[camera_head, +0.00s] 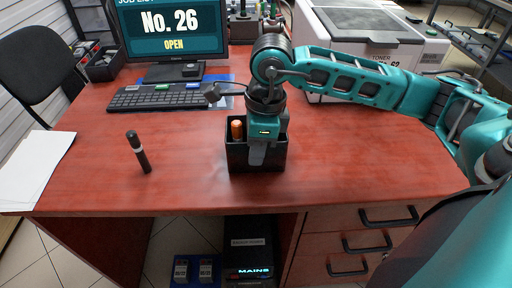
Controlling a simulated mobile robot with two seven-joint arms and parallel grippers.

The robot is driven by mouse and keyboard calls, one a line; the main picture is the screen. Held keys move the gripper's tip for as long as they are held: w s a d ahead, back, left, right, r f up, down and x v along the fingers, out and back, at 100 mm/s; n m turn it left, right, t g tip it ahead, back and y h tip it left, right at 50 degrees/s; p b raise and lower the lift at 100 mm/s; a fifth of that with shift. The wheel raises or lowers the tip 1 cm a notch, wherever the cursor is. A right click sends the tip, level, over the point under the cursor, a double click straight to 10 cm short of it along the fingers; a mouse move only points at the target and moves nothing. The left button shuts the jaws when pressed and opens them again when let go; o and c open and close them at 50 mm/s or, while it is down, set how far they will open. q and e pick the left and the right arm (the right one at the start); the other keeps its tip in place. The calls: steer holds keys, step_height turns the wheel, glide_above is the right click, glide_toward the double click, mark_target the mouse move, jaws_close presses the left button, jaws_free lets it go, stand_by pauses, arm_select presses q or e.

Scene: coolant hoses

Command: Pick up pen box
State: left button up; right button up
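The pen box (240,158) is a small black open-topped box on the red desk, near its front edge. An orange-topped item (237,130) sticks up inside it at the left. My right gripper (257,156) points down at the box from above. One grey finger shows in front of the box's front wall. The other finger is hidden, so I cannot tell whether the gripper is closed on the wall. The box appears to rest upright on the desk. My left gripper is not in view.
The desk around the box is clear.

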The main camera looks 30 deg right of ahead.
steer(key=shift+f, duration=0.15)
jaws_close()
stand_by(0.4)
